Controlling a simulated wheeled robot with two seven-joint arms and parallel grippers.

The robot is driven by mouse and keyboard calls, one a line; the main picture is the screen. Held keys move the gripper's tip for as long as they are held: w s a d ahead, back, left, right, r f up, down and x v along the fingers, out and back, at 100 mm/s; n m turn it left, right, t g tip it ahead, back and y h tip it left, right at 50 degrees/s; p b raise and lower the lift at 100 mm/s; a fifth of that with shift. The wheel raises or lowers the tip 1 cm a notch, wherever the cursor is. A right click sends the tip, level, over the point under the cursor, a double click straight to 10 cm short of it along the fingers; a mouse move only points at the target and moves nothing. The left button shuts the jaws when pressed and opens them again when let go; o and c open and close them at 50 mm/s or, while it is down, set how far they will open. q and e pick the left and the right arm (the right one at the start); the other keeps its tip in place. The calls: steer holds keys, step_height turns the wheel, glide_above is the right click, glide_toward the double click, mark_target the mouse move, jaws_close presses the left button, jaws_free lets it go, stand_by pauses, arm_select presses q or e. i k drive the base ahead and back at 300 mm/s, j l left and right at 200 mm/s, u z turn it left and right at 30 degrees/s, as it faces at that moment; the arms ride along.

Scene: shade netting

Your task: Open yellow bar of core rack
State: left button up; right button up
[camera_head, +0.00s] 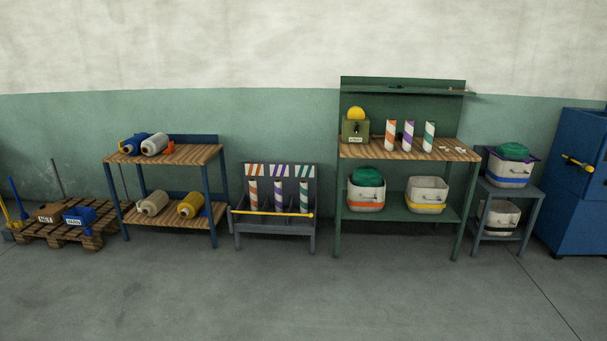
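The core rack (275,232) is a low grey stand against the wall, left of the green workbench. Neither of my grippers is in view.
A wooden-topped shelf (195,154) with spools stands left of the rack. The green bench (408,208) right of it carries striped cores and bins. A small bin stand (511,188) and blue cabinet (578,200) are further right. A pallet (85,235) lies far left. The floor (280,300) in front is clear.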

mark_target(310, 215)
steer(key=i+u, duration=0.1)
steer(key=i, duration=0.4)
steer(key=i+l, duration=0.1)
steer(key=i, duration=0.45)
steer(key=i+u, duration=0.15)
steer(key=i, duration=0.35)
steer(key=i+l+u, duration=0.1)
steer(key=i, duration=1)
